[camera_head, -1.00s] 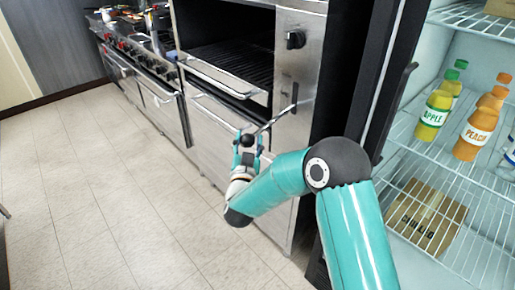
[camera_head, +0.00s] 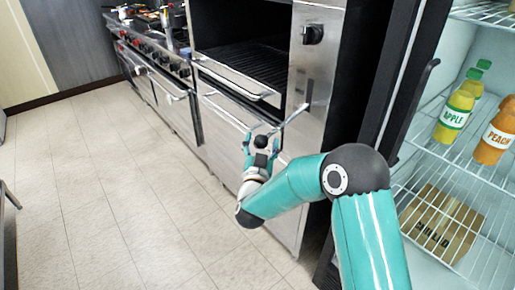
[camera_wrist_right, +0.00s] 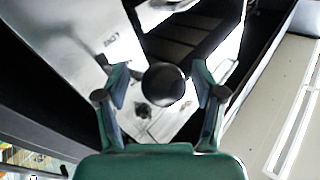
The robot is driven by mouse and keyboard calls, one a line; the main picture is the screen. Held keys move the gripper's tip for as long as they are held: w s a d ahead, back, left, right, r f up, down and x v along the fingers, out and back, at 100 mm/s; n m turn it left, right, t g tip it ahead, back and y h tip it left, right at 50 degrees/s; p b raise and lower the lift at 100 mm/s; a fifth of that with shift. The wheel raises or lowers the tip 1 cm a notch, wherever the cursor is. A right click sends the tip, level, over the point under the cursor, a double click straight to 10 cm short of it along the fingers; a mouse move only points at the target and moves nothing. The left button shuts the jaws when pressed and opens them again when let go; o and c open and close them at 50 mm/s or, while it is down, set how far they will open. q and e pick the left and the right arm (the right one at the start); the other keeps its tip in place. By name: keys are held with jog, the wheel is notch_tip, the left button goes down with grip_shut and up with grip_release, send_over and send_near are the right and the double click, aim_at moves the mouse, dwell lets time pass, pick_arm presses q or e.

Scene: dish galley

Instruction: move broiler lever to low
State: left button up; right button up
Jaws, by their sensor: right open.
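The broiler lever (camera_head: 295,115) is a thin metal rod standing out from a slot in the steel side panel of the broiler (camera_head: 314,75). It slants down and left in the head view to a black ball knob (camera_head: 261,141). My right gripper (camera_head: 262,148) is at the knob, with a finger on either side of it. In the right wrist view the ball (camera_wrist_right: 163,83) sits between the open fingers of my right gripper (camera_wrist_right: 160,98), with gaps visible on both sides. The rod is mostly hidden behind the ball there. My left gripper is not in view.
A black dial (camera_head: 312,34) is above the lever slot. The broiler rack (camera_head: 245,65) is left of the panel. An open fridge with juice bottles (camera_head: 455,115) and a cardboard box (camera_head: 440,222) is at the right. The tiled floor (camera_head: 110,190) at left is clear.

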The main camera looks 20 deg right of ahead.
jog(key=v, duration=1.2)
jog(key=shift+w, duration=0.1)
jog(key=s+d+f+n+g+y+p, duration=0.1)
jog(key=d+f+g+p, duration=0.2)
jog(key=d+f+p, duration=0.3)
jog(key=s+a+f+n+g+y+p, duration=0.1)
jog(key=s+a+f+y, duration=0.15)
jog(key=f, duration=0.35)
jog(key=s+a+f+n+g+y, duration=0.1)
jog(key=f+g+y, duration=0.15)
jog(key=f, duration=0.25)
jog(key=s+a+f+n+g+y, duration=0.2)
jog(key=s+a+f+g+y, duration=0.2)
jog(key=s, duration=0.5)
jog(key=s+a+f+n+g+y, duration=0.2)
jog(key=s+a+f+g+y, duration=0.2)
jog(key=s+a, duration=0.5)
notch_tip(320, 180, down, 2)
jog(key=shift+s+f+g, duration=0.1)
jog(key=shift+s+g, duration=0.55)
jog(key=shift+g, duration=0.1)
